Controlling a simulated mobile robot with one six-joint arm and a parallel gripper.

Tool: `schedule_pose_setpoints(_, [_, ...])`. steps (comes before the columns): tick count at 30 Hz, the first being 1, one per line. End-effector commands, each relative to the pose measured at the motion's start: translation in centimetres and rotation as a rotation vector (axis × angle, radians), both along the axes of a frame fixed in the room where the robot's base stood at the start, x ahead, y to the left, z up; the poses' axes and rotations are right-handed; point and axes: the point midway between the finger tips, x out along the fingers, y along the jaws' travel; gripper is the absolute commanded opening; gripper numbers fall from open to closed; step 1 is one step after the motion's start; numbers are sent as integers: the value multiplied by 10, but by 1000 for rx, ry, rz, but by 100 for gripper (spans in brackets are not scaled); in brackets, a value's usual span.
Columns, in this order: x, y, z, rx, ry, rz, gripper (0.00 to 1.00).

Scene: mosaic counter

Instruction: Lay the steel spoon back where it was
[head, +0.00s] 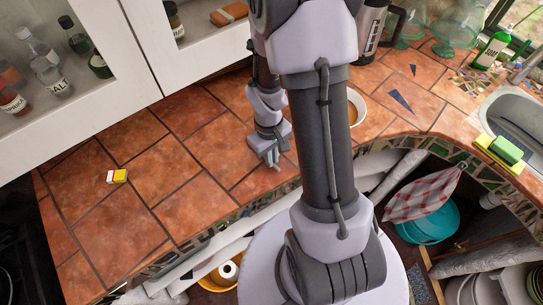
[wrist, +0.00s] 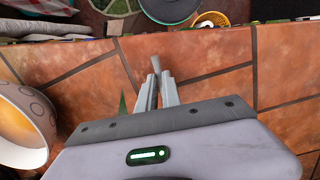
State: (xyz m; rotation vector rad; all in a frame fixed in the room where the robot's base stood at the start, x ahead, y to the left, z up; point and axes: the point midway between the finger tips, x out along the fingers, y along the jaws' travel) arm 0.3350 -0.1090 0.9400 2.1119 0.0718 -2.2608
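My gripper (wrist: 160,77) points down at the counter, close to its front edge. Its fingers are nearly together, with a thin grey piece between their tips that looks like part of the steel spoon (wrist: 155,63). The piece sticks out a little past the fingertips toward the counter edge; the rest of the spoon is hidden by the fingers. In the head view my gripper (head: 271,160) is low over the tiles, and the spoon is too small to make out there. I cannot tell whether the spoon touches the counter.
A bowl (wrist: 22,118) with orange contents stands beside my gripper; in the head view it (head: 356,108) is partly behind my arm. A yellow and white block (head: 117,176) lies on the left of the counter (head: 190,150), among clear tiles. A sink (head: 520,115) is at the right.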

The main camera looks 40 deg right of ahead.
Motion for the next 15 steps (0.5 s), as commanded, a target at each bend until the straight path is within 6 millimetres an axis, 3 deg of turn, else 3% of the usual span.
schedule_pose_setpoints(1, [0,0,0,0,0,0,20])
schedule_pose_setpoints(3, [0,0,0,0,0,0,33])
schedule_pose_setpoints(11, [0,0,1,0,0,0,33])
schedule_pose_setpoints(15, [1,0,12,-1,-1,0,33])
